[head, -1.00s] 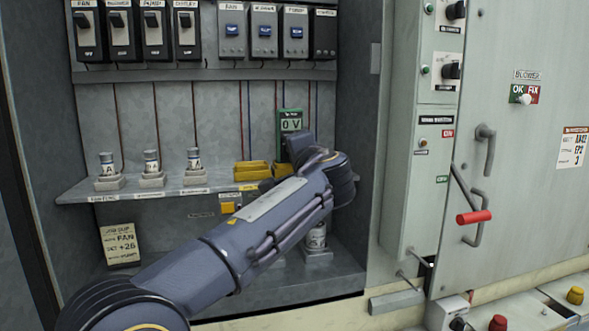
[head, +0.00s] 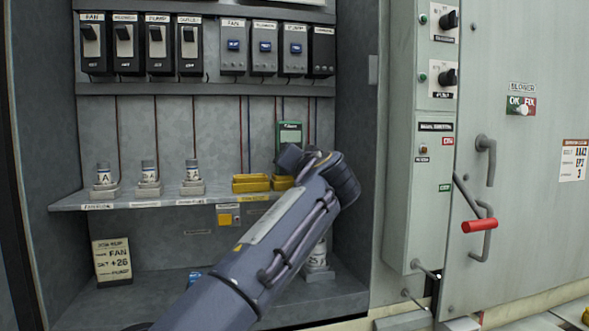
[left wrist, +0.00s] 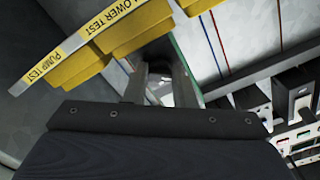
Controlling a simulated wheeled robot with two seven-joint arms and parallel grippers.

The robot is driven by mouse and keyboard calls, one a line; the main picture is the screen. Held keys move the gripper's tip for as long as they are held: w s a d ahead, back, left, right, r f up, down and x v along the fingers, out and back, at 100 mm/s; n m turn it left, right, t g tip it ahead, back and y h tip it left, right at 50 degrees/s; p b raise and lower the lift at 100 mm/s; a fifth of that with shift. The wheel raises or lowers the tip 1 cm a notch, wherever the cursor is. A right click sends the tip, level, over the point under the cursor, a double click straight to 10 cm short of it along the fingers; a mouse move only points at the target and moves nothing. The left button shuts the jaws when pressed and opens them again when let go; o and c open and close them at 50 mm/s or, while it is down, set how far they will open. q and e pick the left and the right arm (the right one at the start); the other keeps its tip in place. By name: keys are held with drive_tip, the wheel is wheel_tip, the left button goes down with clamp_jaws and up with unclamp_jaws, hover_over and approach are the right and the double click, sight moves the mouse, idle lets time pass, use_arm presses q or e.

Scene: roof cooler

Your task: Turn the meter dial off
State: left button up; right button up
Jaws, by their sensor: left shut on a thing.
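The green meter (head: 289,134) stands at the back of the cabinet shelf, its lower part hidden behind my left wrist. In the left wrist view, my left gripper (left wrist: 160,88) is shut on a dark round part, which seems to be the meter dial (left wrist: 157,69). The dial is mostly hidden between the fingers. The meter's green edge (left wrist: 184,66) shows just beside them. My right gripper is not in view.
Yellow trays (head: 251,183) sit left of my wrist on the shelf (head: 120,204). Several small canisters stand farther left. Switches (head: 157,45) line the top. A red-handled lever (head: 479,226) is on the right door.

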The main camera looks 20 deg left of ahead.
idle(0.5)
use_arm(q)
drive_tip(key=o, duration=1)
drive_tip(key=b+v, duration=0.1)
drive_tip(key=v, duration=0.6)
drive_tip(key=shift+s+d+b, duration=0.25)
drive_tip(key=shift+s+b, duration=0.05)
drive_tip(key=shift+b, duration=0.1)
